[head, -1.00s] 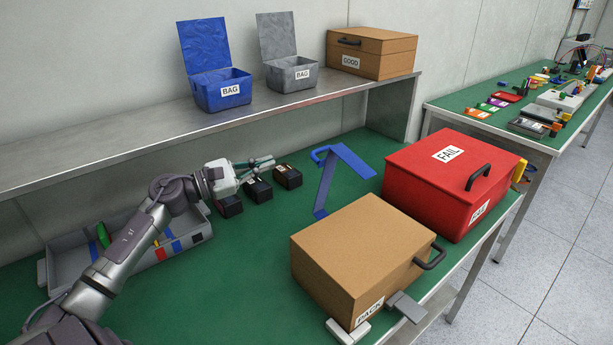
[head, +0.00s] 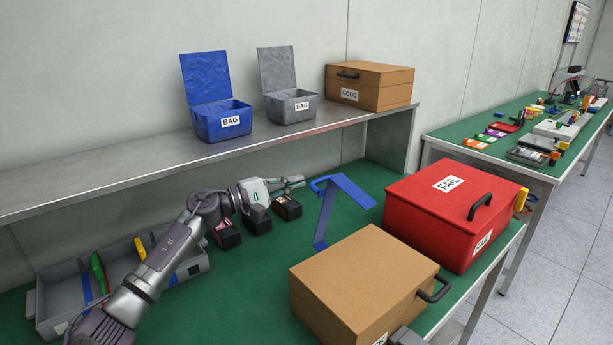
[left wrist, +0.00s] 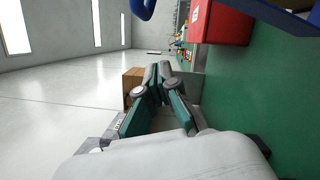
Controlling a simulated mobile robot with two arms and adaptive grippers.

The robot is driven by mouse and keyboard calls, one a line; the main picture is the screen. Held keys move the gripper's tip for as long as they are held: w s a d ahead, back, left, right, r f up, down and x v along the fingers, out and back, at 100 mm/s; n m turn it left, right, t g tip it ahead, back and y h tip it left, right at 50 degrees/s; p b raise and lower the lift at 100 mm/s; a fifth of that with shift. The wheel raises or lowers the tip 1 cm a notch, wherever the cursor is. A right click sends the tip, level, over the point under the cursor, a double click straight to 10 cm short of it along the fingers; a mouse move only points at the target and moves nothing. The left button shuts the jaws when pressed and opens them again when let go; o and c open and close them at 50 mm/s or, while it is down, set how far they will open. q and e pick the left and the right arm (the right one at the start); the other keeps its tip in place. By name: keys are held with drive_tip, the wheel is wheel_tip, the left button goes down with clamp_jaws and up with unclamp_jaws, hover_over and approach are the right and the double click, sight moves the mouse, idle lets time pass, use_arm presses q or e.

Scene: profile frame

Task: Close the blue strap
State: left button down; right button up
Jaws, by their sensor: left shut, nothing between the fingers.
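The blue strap (head: 325,217) stands up from the green table in the head view. Its flat upper arm (head: 352,190) is raised and slants down to the right, with a blue loop (head: 318,184) at its upper left. In the left wrist view, part of a blue loop (left wrist: 144,8) shows at the top edge, and a blue bar (left wrist: 285,17) at the top right. My left gripper (head: 301,181) is shut and empty, just left of the loop. Its fingers (left wrist: 159,68) also show in the left wrist view. I cannot tell whether they touch the strap. My right gripper is not in view.
Several small black boxes (head: 287,209) sit below and beside my left gripper. A grey tray (head: 57,287) is at the left. A brown box (head: 365,275) and a red FAIL box (head: 430,222) stand to the right. A metal shelf (head: 160,160) with bins runs behind.

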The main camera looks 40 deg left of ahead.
use_arm(q)
drive_tip(key=d+p, duration=0.1)
drive_tip(key=d, duration=0.1)
drive_tip(key=d+r+p, duration=0.1)
drive_tip(key=d, duration=0.1)
drive_tip(key=shift+s+r, duration=0.2)
drive_tip(key=shift+d, duration=0.1)
